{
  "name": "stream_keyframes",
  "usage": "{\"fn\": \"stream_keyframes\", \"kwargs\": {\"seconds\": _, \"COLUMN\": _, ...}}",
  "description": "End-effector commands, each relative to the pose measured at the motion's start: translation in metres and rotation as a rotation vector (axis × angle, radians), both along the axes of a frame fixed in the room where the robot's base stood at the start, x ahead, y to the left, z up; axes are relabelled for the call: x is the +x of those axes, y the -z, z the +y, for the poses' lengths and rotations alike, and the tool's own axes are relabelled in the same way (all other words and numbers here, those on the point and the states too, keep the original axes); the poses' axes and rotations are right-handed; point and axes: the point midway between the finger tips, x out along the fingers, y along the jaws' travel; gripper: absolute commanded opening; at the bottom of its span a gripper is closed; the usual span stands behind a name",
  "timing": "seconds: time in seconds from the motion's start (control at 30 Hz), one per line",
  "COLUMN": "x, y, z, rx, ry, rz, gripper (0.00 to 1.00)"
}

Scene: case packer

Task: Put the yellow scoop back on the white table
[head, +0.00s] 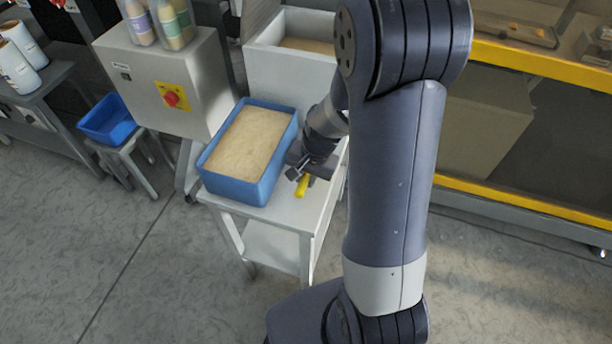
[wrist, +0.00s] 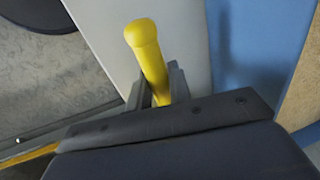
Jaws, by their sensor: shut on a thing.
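The yellow scoop (head: 303,186) is held in my gripper (head: 299,174), just right of the blue tub. In the wrist view its yellow handle (wrist: 147,55) stands out between the two fingers of my gripper (wrist: 160,87), which are shut on it. The rest of the scoop is hidden behind the gripper. The white table (head: 291,217) is under the gripper and scoop in the head view. I cannot tell whether the scoop touches the tabletop.
A blue tub (head: 222,186) filled with pale grainy material takes up the table's left part; its wall (wrist: 240,50) is close in the wrist view. A white bin (head: 262,69) stands behind. A grey control box (head: 135,88) with a red button is at left. The table's front right is clear.

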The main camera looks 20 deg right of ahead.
Motion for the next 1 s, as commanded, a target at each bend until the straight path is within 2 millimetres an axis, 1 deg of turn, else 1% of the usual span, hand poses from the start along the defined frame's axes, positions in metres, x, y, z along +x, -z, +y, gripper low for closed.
{"fn": "stream_keyframes", "kwargs": {"seconds": 0.07, "x": 0.000, "y": 0.004, "z": 0.000, "rx": 0.000, "ry": 0.000, "rz": 0.000, "gripper": 0.00}}
{"fn": "stream_keyframes", "kwargs": {"seconds": 0.1, "x": 0.000, "y": 0.002, "z": 0.000, "rx": 0.000, "ry": 0.000, "rz": 0.000, "gripper": 0.22}}
{"fn": "stream_keyframes", "kwargs": {"seconds": 0.33, "x": 0.000, "y": 0.002, "z": 0.000, "rx": 0.000, "ry": 0.000, "rz": 0.000, "gripper": 0.41}}
{"fn": "stream_keyframes", "kwargs": {"seconds": 0.57, "x": 0.000, "y": 0.002, "z": 0.000, "rx": 0.000, "ry": 0.000, "rz": 0.000, "gripper": 0.41}}
{"fn": "stream_keyframes", "kwargs": {"seconds": 0.7, "x": 0.000, "y": -0.006, "z": 0.000, "rx": 0.000, "ry": 0.000, "rz": -0.001, "gripper": 0.41}}
{"fn": "stream_keyframes", "kwargs": {"seconds": 0.77, "x": 0.000, "y": -0.013, "z": -0.002, "rx": 0.000, "ry": 0.001, "rz": -0.004, "gripper": 0.41}}
{"fn": "stream_keyframes", "kwargs": {"seconds": 0.87, "x": -0.003, "y": -0.030, "z": -0.005, "rx": -0.001, "ry": 0.001, "rz": -0.006, "gripper": 0.41}}
{"fn": "stream_keyframes", "kwargs": {"seconds": 1.0, "x": -0.007, "y": -0.059, "z": -0.009, "rx": -0.001, "ry": 0.000, "rz": -0.006, "gripper": 0.41}}
